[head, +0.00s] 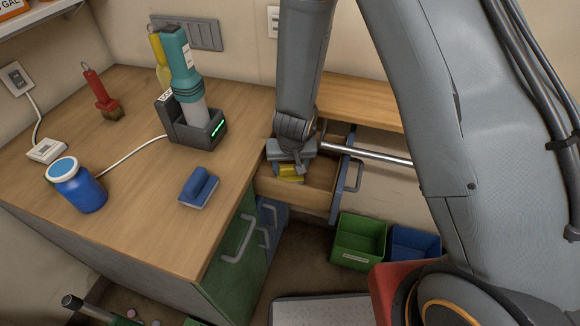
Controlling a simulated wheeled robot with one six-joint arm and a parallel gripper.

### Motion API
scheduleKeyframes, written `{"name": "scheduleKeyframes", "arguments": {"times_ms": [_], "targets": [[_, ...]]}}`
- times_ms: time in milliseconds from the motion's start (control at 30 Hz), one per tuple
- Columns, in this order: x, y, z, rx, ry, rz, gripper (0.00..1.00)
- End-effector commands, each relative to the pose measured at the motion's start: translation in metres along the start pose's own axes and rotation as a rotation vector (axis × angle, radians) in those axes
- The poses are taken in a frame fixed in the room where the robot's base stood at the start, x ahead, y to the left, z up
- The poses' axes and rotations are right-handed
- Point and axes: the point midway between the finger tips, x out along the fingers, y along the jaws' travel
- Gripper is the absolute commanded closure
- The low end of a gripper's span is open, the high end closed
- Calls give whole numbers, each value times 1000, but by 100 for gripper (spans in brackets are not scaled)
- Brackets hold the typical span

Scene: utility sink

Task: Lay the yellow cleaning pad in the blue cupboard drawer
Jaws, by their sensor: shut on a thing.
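The yellow cleaning pad (291,174) is in the jaws of my gripper (290,168). My gripper points down into the open drawer and is shut on the pad. The drawer (311,199) is pulled out, with a wooden inside and a blue-grey front carrying a handle (353,175). The pad is at or inside the drawer's opening, near its left part. I cannot tell whether it touches the drawer floor. My gripper hides part of the pad and of the drawer's back.
The counter holds a blue-handled pad (199,187), a blue jar (77,187), a charging dock (190,125) with a teal device, and a red-handled brush (103,97). Green (359,241) and blue (413,244) bins stand below the drawer. A metal bar (370,154) runs beside the drawer.

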Motion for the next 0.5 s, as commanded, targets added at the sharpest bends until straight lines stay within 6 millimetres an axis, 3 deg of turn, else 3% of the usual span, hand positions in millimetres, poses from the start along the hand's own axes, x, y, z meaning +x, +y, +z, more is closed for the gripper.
{"name": "scheduleKeyframes", "arguments": {"times_ms": [33, 67, 133, 500], "targets": [[3, 0, 1, 0, 0, 0, 67], [2, 0, 1, 0, 0, 0, 39], [1, 0, 0, 0, 0, 0, 28], [-1, 0, 0, 0, 0, 0, 26]]}}
